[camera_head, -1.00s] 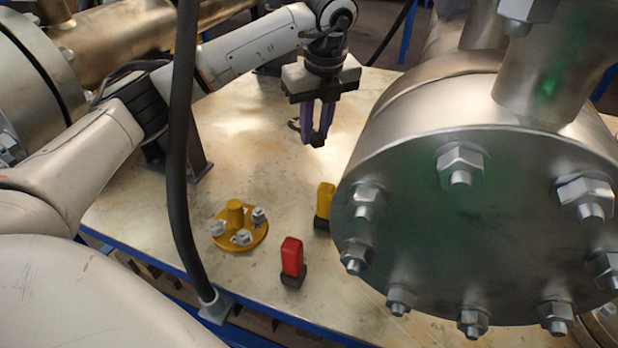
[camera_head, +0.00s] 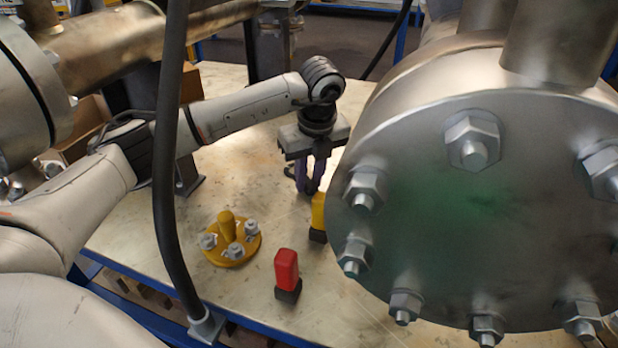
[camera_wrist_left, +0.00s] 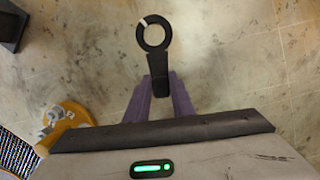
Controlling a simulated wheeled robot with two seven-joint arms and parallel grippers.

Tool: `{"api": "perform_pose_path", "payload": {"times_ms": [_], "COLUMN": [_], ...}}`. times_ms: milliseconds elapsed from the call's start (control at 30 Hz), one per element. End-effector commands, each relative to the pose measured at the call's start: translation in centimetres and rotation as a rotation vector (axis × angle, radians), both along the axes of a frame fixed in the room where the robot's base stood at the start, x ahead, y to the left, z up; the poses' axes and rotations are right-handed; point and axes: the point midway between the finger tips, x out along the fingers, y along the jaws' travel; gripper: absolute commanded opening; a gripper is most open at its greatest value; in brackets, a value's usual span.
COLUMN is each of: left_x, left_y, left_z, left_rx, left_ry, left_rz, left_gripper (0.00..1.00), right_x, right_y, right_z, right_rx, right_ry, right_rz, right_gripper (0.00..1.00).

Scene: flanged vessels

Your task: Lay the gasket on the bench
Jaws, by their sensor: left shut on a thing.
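The gasket (camera_wrist_left: 153,36) is a flat black ring with a long tab and a pale mark on its rim, seen in the left wrist view. My left gripper (camera_wrist_left: 158,88) is shut on the tab, and the ring points away from the fingers over the bench. In the head view, my left gripper (camera_head: 308,188) points down just behind the yellow block, close above the bench (camera_head: 345,310). My right gripper is not in view.
A large flanged steel vessel (camera_head: 480,220) with bolts fills the right. On the bench stand a yellow block (camera_head: 318,212), a red block (camera_head: 287,270) and a yellow disc (camera_head: 240,250) with bolts. A black hose (camera_head: 170,170) crosses at left. Bench behind the disc is bare.

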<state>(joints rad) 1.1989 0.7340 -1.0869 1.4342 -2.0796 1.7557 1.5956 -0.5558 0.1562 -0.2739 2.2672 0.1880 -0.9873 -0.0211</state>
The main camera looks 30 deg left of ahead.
Motion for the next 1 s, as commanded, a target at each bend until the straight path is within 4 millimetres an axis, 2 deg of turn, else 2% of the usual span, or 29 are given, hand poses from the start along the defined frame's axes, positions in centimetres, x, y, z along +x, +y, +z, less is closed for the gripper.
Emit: {"api": "perform_pose_path", "payload": {"times_ms": [67, 100, 200, 467, 567, 667, 1000], "left_x": [0.0, 0.0, 0.0, 0.0, 0.0, -0.1, -0.8], "left_y": [0.0, 0.0, 0.0, 0.0, 0.0, -0.2, -1.5], "left_z": [-0.2, -0.3, -0.2, -0.2, 0.4, 1.9, 8.9], "left_rx": [0.000, 0.001, 0.001, 0.001, -0.001, 0.000, -0.001], "left_ry": [0.000, 0.001, 0.001, 0.001, -0.001, -0.001, -0.003], "left_rz": [0.000, 0.000, 0.000, 0.000, 0.000, 0.000, -0.001], "left_gripper": [0.06, 0.23, 0.40, 0.41, 0.41, 0.41, 0.41], "right_x": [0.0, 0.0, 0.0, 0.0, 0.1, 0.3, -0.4], "right_y": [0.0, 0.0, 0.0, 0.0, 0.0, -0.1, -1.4], "right_z": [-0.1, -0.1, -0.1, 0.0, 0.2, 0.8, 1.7], "right_rx": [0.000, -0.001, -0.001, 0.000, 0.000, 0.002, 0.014], "right_ry": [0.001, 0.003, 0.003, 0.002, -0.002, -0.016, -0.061], "right_rz": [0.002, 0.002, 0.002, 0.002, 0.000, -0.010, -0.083], "right_gripper": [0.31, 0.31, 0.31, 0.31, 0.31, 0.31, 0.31]}}
